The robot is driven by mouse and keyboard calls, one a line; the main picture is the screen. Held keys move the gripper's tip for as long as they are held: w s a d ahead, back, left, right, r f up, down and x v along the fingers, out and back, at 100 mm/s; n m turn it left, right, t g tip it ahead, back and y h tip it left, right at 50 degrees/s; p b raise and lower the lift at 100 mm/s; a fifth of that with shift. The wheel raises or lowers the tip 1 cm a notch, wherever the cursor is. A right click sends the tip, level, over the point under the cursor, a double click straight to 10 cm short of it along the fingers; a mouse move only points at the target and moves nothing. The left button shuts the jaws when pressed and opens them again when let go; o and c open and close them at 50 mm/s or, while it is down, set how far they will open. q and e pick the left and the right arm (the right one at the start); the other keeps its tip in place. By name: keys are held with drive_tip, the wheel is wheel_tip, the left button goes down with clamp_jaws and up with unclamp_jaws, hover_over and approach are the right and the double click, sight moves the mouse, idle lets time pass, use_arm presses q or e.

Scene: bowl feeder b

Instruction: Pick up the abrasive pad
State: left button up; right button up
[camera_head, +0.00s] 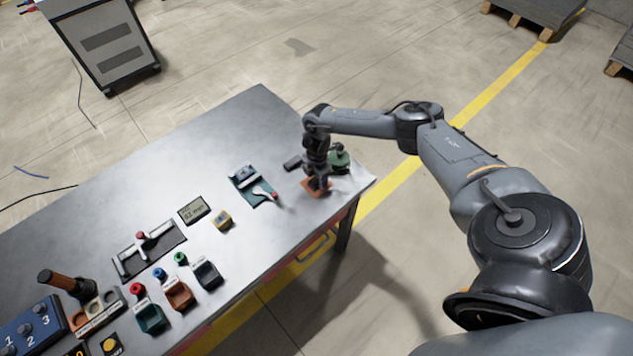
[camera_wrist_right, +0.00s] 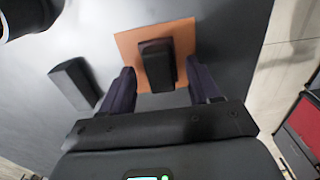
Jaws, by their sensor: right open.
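An orange-brown square sheet (camera_wrist_right: 128,46), which looks like the abrasive pad, lies flat on the table, with a black block (camera_wrist_right: 157,66) on its middle. In the head view the sheet (camera_head: 321,186) is at the table's right end, partly hidden under my right gripper (camera_head: 317,180). In the wrist view my right gripper (camera_wrist_right: 160,84) is open, its fingers on either side of the black block, over the sheet's near part. I cannot tell whether the fingers touch the block. My left gripper is not in view.
A loose dark block (camera_wrist_right: 74,84) lies left of the sheet; it also shows in the head view (camera_head: 292,162). A green round item (camera_head: 340,157) stands close behind the gripper. A teal fixture (camera_head: 246,180), a display (camera_head: 194,210) and coloured bins (camera_head: 180,293) stand leftward. The table's far side is clear.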

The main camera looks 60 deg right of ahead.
sight(316, 179)
drive_tip(key=shift+c, duration=0.3)
clamp_jaws()
drive_tip(key=shift+r, duration=0.2)
drive_tip(key=shift+r, duration=0.6)
wheel_tip(316, 179, up, 3)
drive_tip(key=shift+f, duration=0.1)
drive_tip(key=s+d+r+p, duration=0.1)
drive_tip(key=s+r, duration=0.5)
drive_tip(key=s, duration=0.5)
drive_tip(key=shift+s+r, duration=0.3)
